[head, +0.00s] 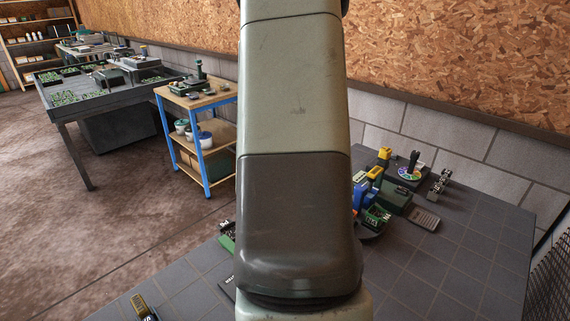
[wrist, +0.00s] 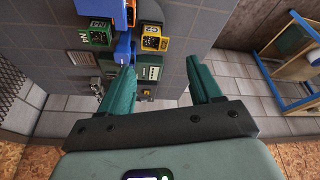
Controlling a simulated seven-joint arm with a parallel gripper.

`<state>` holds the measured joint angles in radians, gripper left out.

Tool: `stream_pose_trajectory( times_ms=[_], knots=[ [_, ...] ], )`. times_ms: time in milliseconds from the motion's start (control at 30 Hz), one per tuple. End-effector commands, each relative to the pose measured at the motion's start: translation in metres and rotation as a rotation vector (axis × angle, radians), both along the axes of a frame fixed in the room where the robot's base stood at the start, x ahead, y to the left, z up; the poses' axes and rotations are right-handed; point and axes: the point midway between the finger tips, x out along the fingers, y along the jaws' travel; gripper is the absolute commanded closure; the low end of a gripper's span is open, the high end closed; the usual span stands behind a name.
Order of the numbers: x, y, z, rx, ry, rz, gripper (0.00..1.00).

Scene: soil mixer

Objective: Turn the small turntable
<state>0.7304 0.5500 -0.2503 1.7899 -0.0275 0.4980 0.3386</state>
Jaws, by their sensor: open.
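In the head view, a small round disc with coloured segments (head: 408,174) and a dark upright post sits at the back of the grey tiled table. A second dark round edge (head: 372,232) shows below the blue, yellow and green blocks, partly hidden by my arm. I cannot tell for sure which is the small turntable. My gripper (wrist: 162,74) is open, its two green fingers apart with nothing held between them. In the wrist view, a dark green unit (wrist: 148,68) shows between and beyond the fingers. My gripper is hidden behind my arm in the head view.
The blue block (head: 361,194) and green-framed boxes (head: 377,215) crowd the table beside my arm. A grey keypad-like piece (head: 424,219) and a metal fixture (head: 440,182) lie right of them. The table's front right is clear. A blue-legged trolley (head: 202,145) stands left.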

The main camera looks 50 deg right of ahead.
Motion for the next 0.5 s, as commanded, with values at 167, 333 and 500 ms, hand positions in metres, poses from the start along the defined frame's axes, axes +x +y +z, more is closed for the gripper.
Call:
stream_pose_trajectory(
  times_ms=[167, 333, 500],
  knots=[
    [-0.057, -0.064, -0.03, -0.033, -0.038, -0.276, 0.36],
    [-0.068, -0.077, -0.042, -0.041, -0.046, -0.329, 0.36],
    [-0.068, -0.086, -0.068, -0.039, -0.045, -0.327, 0.36]
  ],
)
